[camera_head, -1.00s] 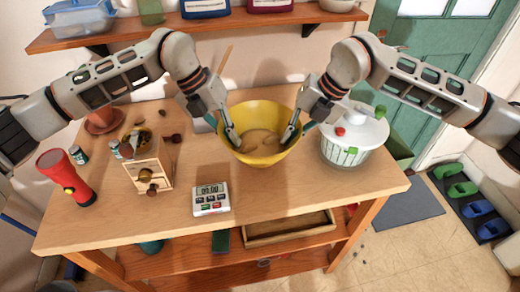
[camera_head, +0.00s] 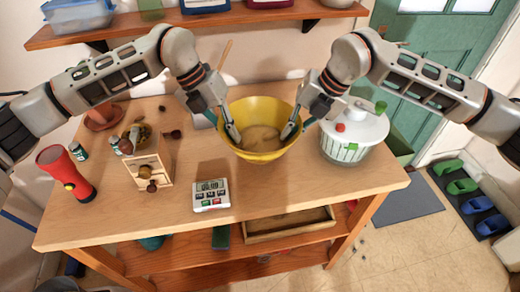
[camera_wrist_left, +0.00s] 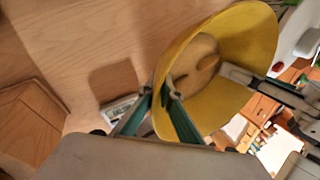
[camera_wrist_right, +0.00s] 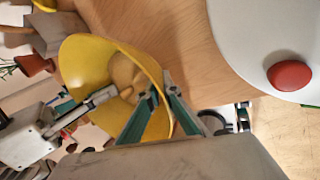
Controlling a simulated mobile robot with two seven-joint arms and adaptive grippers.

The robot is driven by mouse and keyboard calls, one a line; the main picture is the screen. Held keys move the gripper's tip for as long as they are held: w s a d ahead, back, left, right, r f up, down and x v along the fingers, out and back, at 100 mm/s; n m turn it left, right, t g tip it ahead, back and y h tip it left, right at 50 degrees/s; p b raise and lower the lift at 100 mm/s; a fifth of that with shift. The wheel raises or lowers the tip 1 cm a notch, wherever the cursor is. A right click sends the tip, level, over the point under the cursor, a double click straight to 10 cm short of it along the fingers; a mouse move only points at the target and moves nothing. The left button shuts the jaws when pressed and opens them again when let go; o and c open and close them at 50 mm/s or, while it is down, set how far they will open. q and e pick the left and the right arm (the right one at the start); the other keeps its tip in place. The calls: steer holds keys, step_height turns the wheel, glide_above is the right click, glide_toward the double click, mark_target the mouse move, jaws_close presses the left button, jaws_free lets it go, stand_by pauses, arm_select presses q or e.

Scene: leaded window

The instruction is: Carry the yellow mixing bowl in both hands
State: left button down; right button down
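The yellow mixing bowl (camera_head: 262,152), with tan dough-like contents (camera_head: 262,137), is upright at the back middle of the wooden table (camera_head: 270,190). My left gripper (camera_head: 234,136) is at its left rim, and the left wrist view shows the fingers (camera_wrist_left: 163,94) on either side of the bowl wall (camera_wrist_left: 225,100). My right gripper (camera_head: 289,131) is at the right rim; the right wrist view shows its fingers (camera_wrist_right: 160,97) likewise straddling the wall (camera_wrist_right: 85,65). Both appear closed on the rim. The bowl's underside is hidden, so I cannot tell whether it touches the table.
A white salad spinner (camera_head: 352,135) stands close right of the bowl. A timer (camera_head: 210,195), a small wooden drawer box (camera_head: 150,162) and a red flashlight (camera_head: 66,172) stand left. A shelf (camera_head: 200,22) hangs behind. The table's front right is clear.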

arm_select(q)
steer(key=shift+s, duration=0.2)
arm_select(e)
steer(key=shift+w+d+r, duration=0.15)
steer(key=shift+d, duration=0.05)
stand_by(0.4)
